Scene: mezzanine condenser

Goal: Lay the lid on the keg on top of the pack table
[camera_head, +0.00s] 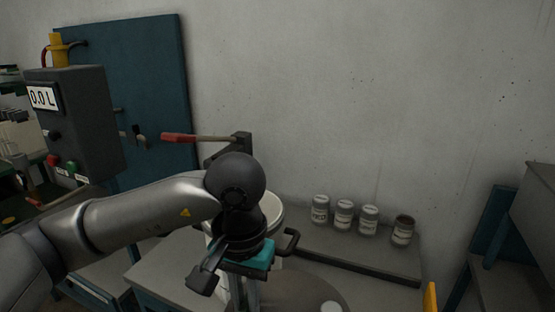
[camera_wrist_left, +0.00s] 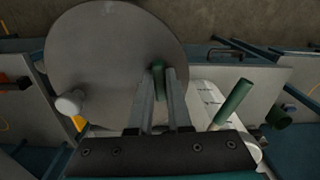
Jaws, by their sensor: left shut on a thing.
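The lid is a flat grey disc, seen at the bottom edge of the head view (camera_head: 292,289) and large in the left wrist view (camera_wrist_left: 105,45). It has a pale knob (camera_wrist_left: 69,103) near its rim and a green grip (camera_wrist_left: 158,72). My left gripper (camera_wrist_left: 163,75) is shut on the green grip and holds the lid. In the head view my wrist covers most of the gripper. The white keg (camera_head: 276,217) stands behind my wrist on the grey pack table (camera_head: 402,242), partly hidden. The lid appears nearer to me than the keg. My right gripper is out of view.
Several small labelled jars (camera_head: 344,216) stand at the back of the table, behind a dark bar (camera_head: 350,264). A red-handled lever (camera_head: 195,138) sticks out behind the keg. A control box (camera_head: 75,118) reading 0.0 L stands at the left. A yellow post (camera_head: 430,297) is at lower right.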

